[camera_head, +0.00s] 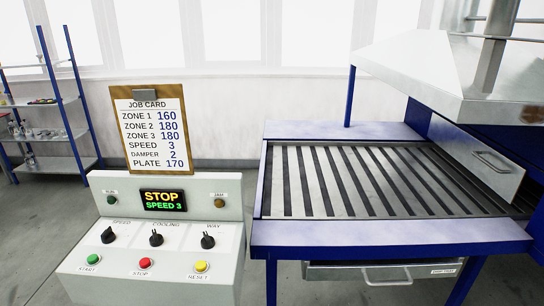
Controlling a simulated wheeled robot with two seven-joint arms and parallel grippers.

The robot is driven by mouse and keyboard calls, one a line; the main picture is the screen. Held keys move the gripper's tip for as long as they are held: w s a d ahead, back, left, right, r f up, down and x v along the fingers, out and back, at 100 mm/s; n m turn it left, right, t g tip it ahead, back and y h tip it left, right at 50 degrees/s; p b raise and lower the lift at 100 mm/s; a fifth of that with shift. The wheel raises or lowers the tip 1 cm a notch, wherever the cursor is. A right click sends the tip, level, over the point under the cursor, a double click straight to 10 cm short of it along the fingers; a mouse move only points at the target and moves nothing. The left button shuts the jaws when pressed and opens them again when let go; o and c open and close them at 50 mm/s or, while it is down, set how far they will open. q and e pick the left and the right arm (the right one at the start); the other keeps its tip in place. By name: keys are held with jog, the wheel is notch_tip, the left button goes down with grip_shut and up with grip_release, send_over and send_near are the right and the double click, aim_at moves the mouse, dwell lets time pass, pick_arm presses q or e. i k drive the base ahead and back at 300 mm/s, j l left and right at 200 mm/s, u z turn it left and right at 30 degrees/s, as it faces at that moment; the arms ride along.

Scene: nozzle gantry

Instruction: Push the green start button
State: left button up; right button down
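The green start button (93,259) is at the lower left of the white control panel (120,243), above the label START. A red stop button (144,263) and a yellow reset button (202,266) are to its right in the same row. The display (163,200) on the panel's upright face reads STOP and SPEED 3. Neither of my grippers shows in the head view.
Three black knobs, the middle one the cooling knob (156,238), stand behind the buttons. A job card (150,135) rises behind the panel. A blue-framed slatted bed (390,236) is at right under a metal hood (460,75). Shelves (50,138) stand far left.

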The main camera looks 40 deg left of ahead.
aim_at(93, 258)
jog(key=u, duration=2.05)
